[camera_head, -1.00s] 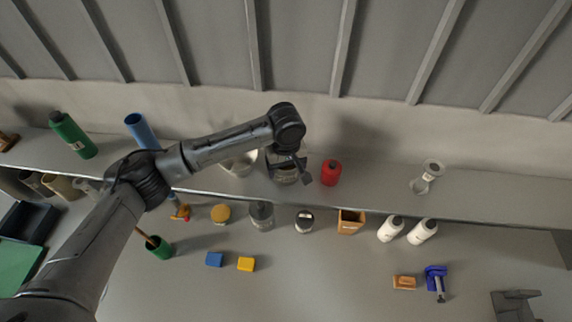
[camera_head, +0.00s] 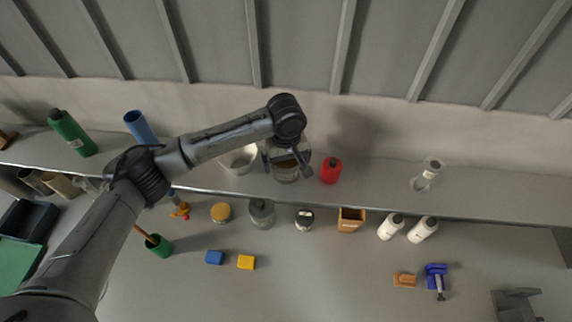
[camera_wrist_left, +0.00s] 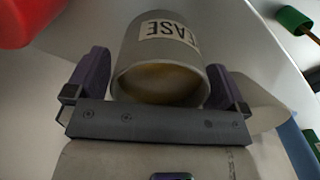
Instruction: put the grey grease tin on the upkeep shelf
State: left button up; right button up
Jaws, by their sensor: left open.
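The grey grease tin (camera_head: 286,174) stands on the long raised shelf (camera_head: 385,185) along the wall, between a white bowl and a red container. In the left wrist view the tin (camera_wrist_left: 160,58) shows its pale label with the letters "EASE" and a yellowish-brown round end. My left gripper (camera_head: 290,156) is open at the tin, partly covering it in the head view. In the wrist view its fingers are on either side of the tin, with a gap visible at the right finger. My right gripper is not in view.
The red container (camera_head: 331,171) stands close right of the tin; the white bowl (camera_head: 239,160) is close left. A glass-like vessel (camera_head: 427,175) stands farther right, with free shelf between. Bottles, an orange box (camera_head: 350,219) and other items stand on the bench below.

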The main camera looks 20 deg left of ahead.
pick_arm(q)
notch_tip(320, 180, up, 10)
jog(key=b, duration=0.2)
jog(key=shift+r, duration=0.25)
dwell(0.4)
